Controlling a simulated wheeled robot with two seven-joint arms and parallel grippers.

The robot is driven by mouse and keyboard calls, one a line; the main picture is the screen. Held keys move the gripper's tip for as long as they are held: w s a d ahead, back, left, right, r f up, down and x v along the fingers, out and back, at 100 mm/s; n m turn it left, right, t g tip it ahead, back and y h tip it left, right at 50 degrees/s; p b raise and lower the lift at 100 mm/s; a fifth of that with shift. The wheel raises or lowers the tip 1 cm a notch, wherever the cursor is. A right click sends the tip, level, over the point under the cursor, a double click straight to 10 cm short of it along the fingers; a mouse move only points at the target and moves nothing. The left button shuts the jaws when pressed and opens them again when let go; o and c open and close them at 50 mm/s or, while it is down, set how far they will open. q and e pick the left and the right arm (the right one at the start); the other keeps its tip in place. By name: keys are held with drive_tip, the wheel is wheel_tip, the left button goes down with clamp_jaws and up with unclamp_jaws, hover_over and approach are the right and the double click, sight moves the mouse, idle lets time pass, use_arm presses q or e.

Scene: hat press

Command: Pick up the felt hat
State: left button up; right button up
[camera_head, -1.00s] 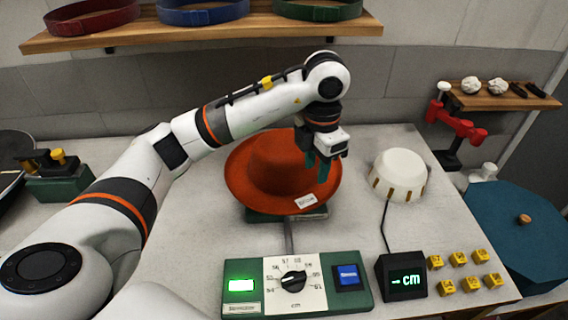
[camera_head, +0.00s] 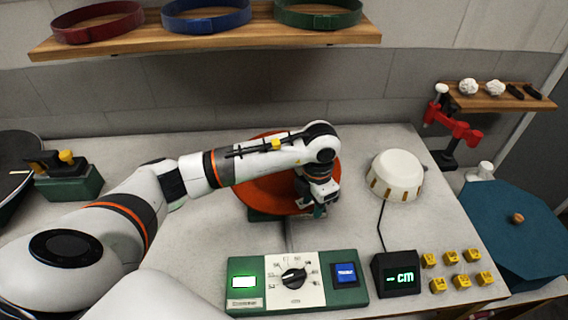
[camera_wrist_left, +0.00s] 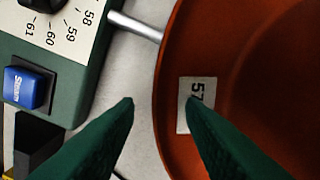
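The orange-red felt hat (camera_head: 262,195) sits on a green base (camera_head: 262,216) in the middle of the counter. My left arm hides much of its crown in the head view. My left gripper (camera_head: 319,212) is at the right front part of the brim, pointing down. In the left wrist view the brim (camera_wrist_left: 255,90) fills the right side, with a white label (camera_wrist_left: 196,95) reading 57. The fingers (camera_wrist_left: 160,104) are apart there, and the brim's edge runs between them. One fingertip overlaps the label. I cannot tell whether either finger touches the felt. My right gripper is not in view.
A green control box (camera_head: 297,282) with a dial and blue button stands in front of the hat. A black display (camera_head: 397,274), yellow blocks (camera_head: 457,270) and a white ribbed dome (camera_head: 396,175) are to the right. A shelf (camera_head: 215,38) with hat bands hangs behind.

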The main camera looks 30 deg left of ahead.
use_arm(q)
clamp_jaws()
drive_tip(key=shift+r, duration=0.1)
wheel_tip(320, 180, up, 10)
drive_tip(key=b, duration=0.2)
drive_tip(key=shift+b, duration=0.3)
idle(0.9)
